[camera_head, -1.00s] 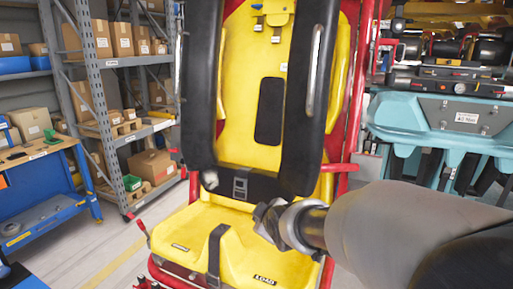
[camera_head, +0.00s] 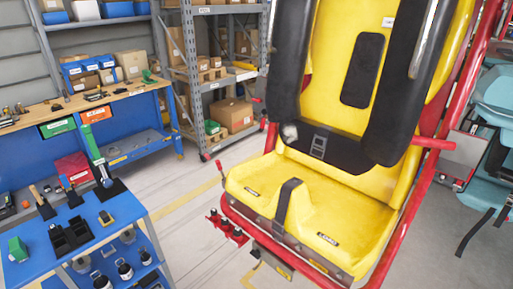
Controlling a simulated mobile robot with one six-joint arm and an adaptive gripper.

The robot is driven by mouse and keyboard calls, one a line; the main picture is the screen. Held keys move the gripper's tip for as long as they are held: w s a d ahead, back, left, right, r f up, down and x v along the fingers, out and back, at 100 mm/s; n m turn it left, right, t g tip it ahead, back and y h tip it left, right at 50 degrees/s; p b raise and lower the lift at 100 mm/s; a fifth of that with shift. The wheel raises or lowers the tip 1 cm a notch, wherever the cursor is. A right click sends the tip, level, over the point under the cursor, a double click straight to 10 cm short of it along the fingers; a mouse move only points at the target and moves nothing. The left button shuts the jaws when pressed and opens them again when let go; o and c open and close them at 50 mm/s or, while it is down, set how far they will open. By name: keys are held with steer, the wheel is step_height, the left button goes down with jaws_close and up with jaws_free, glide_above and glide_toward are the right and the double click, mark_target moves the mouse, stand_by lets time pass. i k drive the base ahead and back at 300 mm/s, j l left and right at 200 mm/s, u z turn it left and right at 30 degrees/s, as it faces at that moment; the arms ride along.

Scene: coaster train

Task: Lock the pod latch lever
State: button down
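The pod is a yellow seat (camera_head: 320,215) in a red tubular frame (camera_head: 430,205), with black padded restraint bars (camera_head: 405,90) lowered in front of the backrest. A black lap pad with a buckle (camera_head: 318,146) crosses between the bars, and a black strap (camera_head: 287,205) lies over the seat's front. A thin lever with a red end (camera_head: 220,169) stands at the seat's left edge. It is small here, and I cannot tell whether it is the latch lever or whether it is locked. My gripper is out of view.
A blue cart (camera_head: 145,212) with tools and bottles stands at the front left. A blue workbench (camera_head: 140,137) and shelving (camera_head: 190,100) stand behind. A red piece with knobs (camera_head: 228,230) shows below the seat's front-left edge. Teal equipment (camera_head: 492,105) is at right.

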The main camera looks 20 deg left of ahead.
mark_target(218, 162)
steer(key=i+l+u, duration=0.1)
steer(key=i+l, duration=0.3)
steer(key=i+l+u, duration=0.1)
steer(key=i+l, duration=0.3)
steer(key=l, duration=0.15)
steer(key=u, duration=1.55)
steer(key=i+j, duration=0.15)
steer(key=j, duration=0.2)
steer(key=i+j+u, duration=0.1)
steer(key=i, duration=0.45)
steer(key=i+j+u, duration=0.15)
steer(key=i, duration=0.35)
